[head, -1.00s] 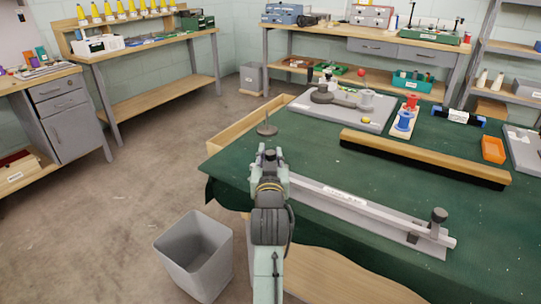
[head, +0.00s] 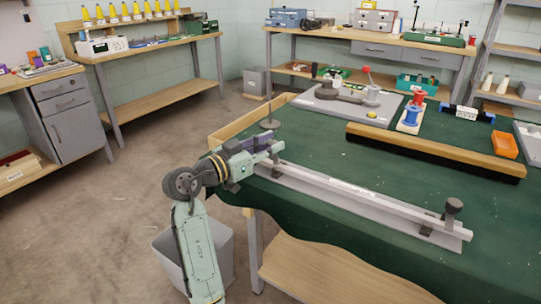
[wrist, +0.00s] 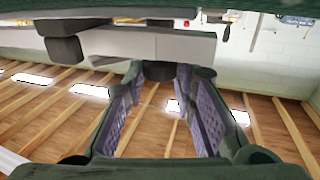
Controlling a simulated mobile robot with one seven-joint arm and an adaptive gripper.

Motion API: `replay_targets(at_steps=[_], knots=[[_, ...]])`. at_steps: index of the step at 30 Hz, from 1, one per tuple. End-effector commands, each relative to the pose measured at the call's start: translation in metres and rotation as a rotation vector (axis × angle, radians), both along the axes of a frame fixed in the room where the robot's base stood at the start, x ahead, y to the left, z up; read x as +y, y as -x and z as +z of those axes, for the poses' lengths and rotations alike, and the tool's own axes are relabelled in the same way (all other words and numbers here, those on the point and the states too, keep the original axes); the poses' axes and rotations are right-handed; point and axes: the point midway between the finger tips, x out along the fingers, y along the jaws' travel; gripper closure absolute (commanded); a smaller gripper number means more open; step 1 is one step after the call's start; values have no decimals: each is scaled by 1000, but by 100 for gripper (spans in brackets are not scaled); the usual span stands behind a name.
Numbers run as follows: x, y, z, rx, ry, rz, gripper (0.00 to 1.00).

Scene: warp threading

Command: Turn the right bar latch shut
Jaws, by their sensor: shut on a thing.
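The long grey bar (head: 355,198) lies on a grey base rail along the front edge of the green table. At its right end in the head view stands a dark latch with a round knob (head: 452,206), apart from my gripper. My gripper (head: 273,147) is at the bar's left end, reaching in from the left. In the wrist view, which looks upside down, my gripper (wrist: 160,82) has its purple-padded fingers on either side of a dark latch knob (wrist: 159,71) and is shut on it. The head view hides this latch behind the fingers.
A wooden beam (head: 435,148) lies behind the bar, with green cloth free between them. A thin rod on a round foot (head: 270,123) stands close behind my gripper. A grey bin (head: 228,258) stands on the floor below. An orange tray (head: 505,145) is at the right.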

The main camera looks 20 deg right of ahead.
Motion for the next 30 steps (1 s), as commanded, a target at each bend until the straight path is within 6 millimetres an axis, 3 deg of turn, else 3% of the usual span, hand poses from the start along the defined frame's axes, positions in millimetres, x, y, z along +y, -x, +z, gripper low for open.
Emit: replay_targets(at_steps=[12, 30], knots=[[1, -5, -2, 4, 1, -256, 100], [0, -5, -1, 5, -1, -323, 100]])
